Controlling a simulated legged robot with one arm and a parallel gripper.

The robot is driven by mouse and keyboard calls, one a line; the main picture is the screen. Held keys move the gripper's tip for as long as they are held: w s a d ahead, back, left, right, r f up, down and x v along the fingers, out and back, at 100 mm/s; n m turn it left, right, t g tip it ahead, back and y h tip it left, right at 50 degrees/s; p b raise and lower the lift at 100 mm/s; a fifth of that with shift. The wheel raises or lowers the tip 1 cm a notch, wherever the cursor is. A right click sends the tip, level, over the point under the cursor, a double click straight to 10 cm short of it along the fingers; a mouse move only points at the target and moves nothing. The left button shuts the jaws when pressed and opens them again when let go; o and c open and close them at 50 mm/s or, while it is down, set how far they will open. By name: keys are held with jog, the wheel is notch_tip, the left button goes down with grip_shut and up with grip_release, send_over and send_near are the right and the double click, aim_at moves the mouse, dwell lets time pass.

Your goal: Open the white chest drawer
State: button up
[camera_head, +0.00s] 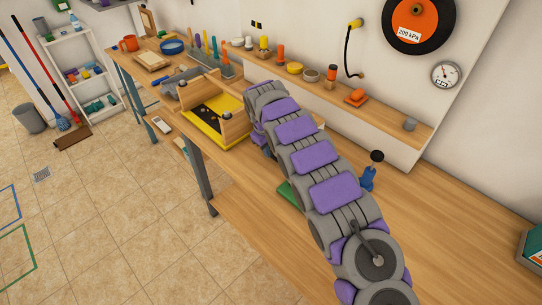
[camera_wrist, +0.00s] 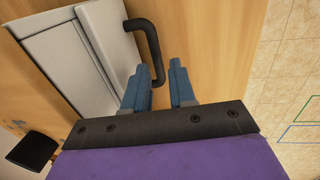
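The white chest (camera_wrist: 66,62) lies at the left of the wrist view on the wooden bench top. A black bar handle (camera_wrist: 153,38) sticks out from its right side. My gripper (camera_wrist: 160,66) has its two blue-grey fingers apart, with a gap between them. The handle's lower end reaches down beside the left finger, at the gap. I cannot tell whether a finger touches it. In the head view my arm hides the gripper and most or all of the chest.
In the head view a yellow tray with wooden ends (camera_head: 217,118) stands on the bench left of my arm. A blue tool with a black knob (camera_head: 369,176) stands at the right. A shelf with several small items (camera_head: 395,117) runs behind. The floor at left is mostly clear.

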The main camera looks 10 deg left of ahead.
aim_at(274, 157)
jog(key=f, duration=0.1)
jog(key=d+f, duration=0.1)
jog(key=f, duration=0.1)
jog(key=shift+w+d, duration=0.3)
jog(key=shift+d, duration=0.05)
jog(key=shift+a+f, duration=0.15)
jog(key=shift+a, duration=0.25)
jog(key=shift+c, duration=0.3)
jog(key=c, duration=0.3)
jog(key=shift+d, duration=0.15)
grip_shut()
jog(key=shift+f, duration=0.1)
